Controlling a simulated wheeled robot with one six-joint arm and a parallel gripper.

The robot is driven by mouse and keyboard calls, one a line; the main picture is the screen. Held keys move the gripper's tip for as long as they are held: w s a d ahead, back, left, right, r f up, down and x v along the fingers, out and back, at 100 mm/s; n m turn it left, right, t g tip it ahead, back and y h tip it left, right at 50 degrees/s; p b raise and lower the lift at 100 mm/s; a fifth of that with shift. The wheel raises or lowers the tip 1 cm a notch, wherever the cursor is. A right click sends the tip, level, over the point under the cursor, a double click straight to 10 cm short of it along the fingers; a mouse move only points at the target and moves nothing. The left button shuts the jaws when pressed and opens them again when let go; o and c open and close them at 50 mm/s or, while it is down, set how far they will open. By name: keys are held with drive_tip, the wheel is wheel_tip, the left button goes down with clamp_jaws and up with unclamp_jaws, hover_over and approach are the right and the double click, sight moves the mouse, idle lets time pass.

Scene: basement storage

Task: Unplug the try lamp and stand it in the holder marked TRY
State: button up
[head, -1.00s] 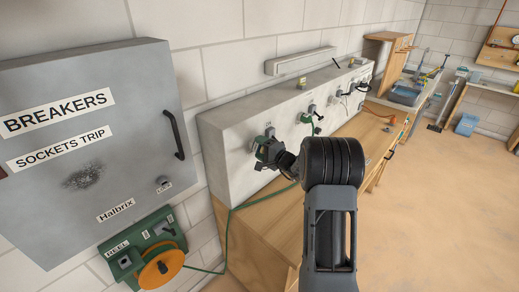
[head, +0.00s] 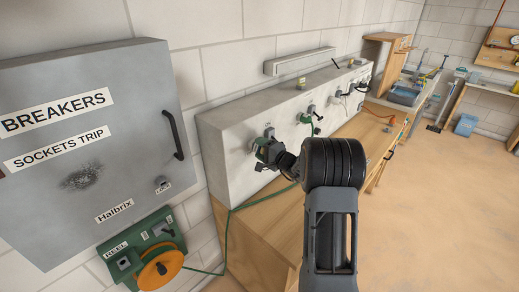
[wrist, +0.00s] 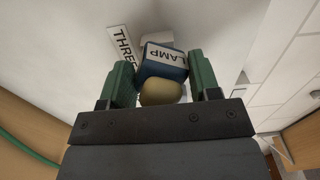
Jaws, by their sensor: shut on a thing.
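My gripper (head: 262,150) is at the near end of the long pale socket box (head: 225,150), close to its front face. In the wrist view its two green fingers (wrist: 160,82) are shut on the try lamp, a blue block marked LAMP (wrist: 165,62) with a rounded beige bulb (wrist: 161,92) facing the camera. The lamp looks tilted against the THREE label (wrist: 124,46) behind it. Whether its pins still sit in the socket is hidden. I cannot make out a holder marked TRY in either view.
Several other plugs and cords (head: 306,118) are farther along the box. Small yellowish blocks (head: 302,82) are on its top. The breaker cabinet (head: 90,195) and the green reel unit (head: 140,250) are at left. A wooden bench (head: 260,225) runs below the box. Open floor lies at right.

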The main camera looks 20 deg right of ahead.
drive_tip(key=shift+s+d+b, duration=0.25)
drive_tip(key=shift+s+b, duration=0.25)
drive_tip(key=shift+b, duration=0.05)
drive_tip(key=shift+b+v, duration=0.5)
drive_tip(key=shift+v, duration=0.7)
drive_tip(key=shift+a, duration=0.1)
